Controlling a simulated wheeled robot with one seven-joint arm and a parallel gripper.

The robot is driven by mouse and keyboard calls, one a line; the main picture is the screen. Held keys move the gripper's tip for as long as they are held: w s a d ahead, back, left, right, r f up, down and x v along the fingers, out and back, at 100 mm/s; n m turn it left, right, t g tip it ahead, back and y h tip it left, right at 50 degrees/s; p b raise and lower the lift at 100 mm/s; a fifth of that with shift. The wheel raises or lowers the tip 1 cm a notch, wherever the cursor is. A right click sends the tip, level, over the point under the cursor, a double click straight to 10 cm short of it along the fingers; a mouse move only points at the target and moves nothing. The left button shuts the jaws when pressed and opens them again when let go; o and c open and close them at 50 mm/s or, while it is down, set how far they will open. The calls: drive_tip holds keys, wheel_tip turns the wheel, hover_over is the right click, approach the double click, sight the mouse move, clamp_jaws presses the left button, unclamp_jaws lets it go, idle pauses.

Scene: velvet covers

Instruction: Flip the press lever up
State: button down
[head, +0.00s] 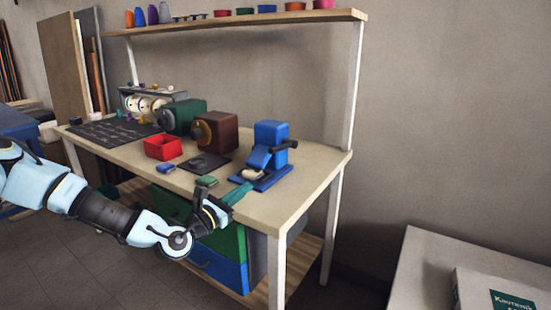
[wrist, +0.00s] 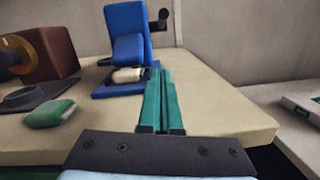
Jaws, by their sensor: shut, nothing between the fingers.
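The blue press (head: 268,146) stands near the right end of the workbench, on a blue base plate (head: 259,181). It also shows in the wrist view (wrist: 125,30). Its dark lever (head: 281,145) sticks out on the right side; in the wrist view the lever's dark end (wrist: 161,18) shows right of the press top. A cream-coloured piece (wrist: 128,75) sits low at the front of the press. My gripper (head: 244,188) has green fingers, shut and empty, in front of the press base. In the wrist view the gripper (wrist: 161,72) points toward the bench, right of the press.
A green block (wrist: 50,113) and a dark plate (head: 204,163) lie left of the gripper. A red bin (head: 163,147) and a brown machine (head: 215,132) stand further left. The bench top (head: 305,178) right of the press is clear. A shelf (head: 240,19) hangs above.

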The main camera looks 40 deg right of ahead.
drive_tip(key=shift+d, duration=0.15)
drive_tip(key=p+x, duration=0.2)
drive_tip(key=x, duration=0.7)
drive_tip(key=shift+d+r+p, duration=0.2)
drive_tip(key=shift+d+p, duration=0.1)
drive_tip(key=shift+p, duration=0.05)
drive_tip(key=shift+s+d+r+p, duration=0.15)
drive_tip(key=shift+r+p, duration=0.2)
drive_tip(key=shift+r, duration=0.25)
drive_tip(key=shift+w+d+r+p, duration=0.15)
drive_tip(key=shift+r+p, duration=0.2)
drive_tip(key=shift+r, duration=0.3)
drive_tip(key=shift+s+d+r, duration=0.15)
drive_tip(key=shift+s+r, duration=0.05)
drive_tip(key=shift+r, duration=0.35)
drive_tip(key=shift+r+p, duration=0.1)
drive_tip(key=shift+p, duration=0.25)
drive_tip(key=shift+r+y+p, duration=0.3)
drive_tip(key=shift+r+p, duration=0.15)
drive_tip(key=shift+p, duration=0.2)
